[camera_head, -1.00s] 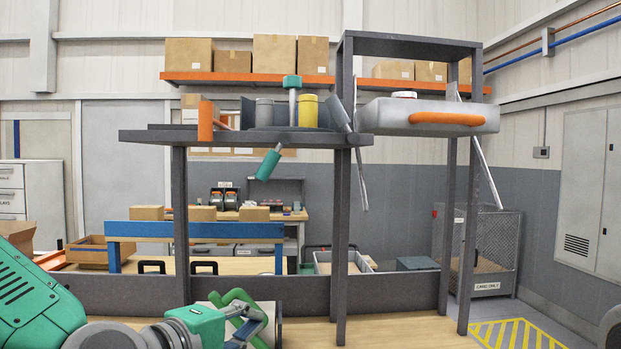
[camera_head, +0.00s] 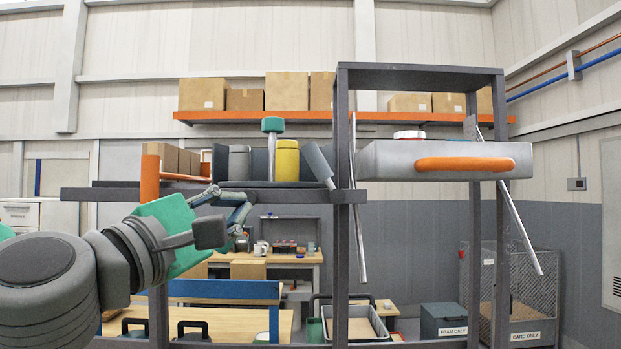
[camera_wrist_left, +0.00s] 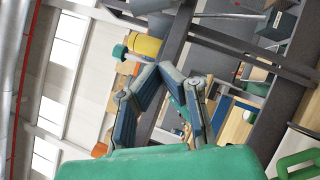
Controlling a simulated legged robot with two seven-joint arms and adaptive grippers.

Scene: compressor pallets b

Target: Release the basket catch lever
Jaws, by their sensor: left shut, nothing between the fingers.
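A lever with a teal grip (camera_head: 239,232) hangs under the front edge of the dark shelf (camera_head: 120,195); I take it as the catch lever. It is mostly hidden behind my left gripper (camera_head: 240,208). In the left wrist view a strip of teal (camera_wrist_left: 176,90) shows beyond the fingers (camera_wrist_left: 168,78). My left gripper is shut and empty, at the shelf's edge in front of the lever; I cannot tell whether it touches it. A grey tray-like body with an orange handle (camera_head: 465,164) sits in the frame at right. My right gripper is not in view.
A dark upright (camera_head: 341,250) stands right of the lever. Benches and bins lie behind.

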